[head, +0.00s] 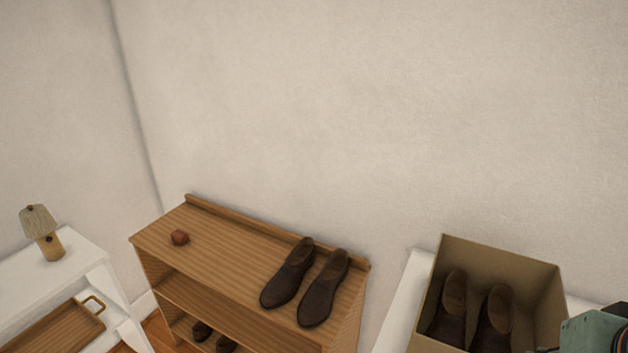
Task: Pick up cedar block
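A small reddish-brown block (180,238), which looks like the cedar block, sits on the top board of a wooden shoe rack (222,246), near its left end. It is small and faceted in the head view, with nothing touching it but the board. Part of my arm shows at the bottom right corner, far to the right of the block. My gripper's fingers are not in view, so what they hold does not show.
A pair of dark brown shoes (318,288) stands on the rack's right end. More shoes are on a lower shelf. A cardboard box (541,281) with shoes is at right. A lamp (42,232) and wooden tray (62,333) are on white furniture at left. A wall stands behind.

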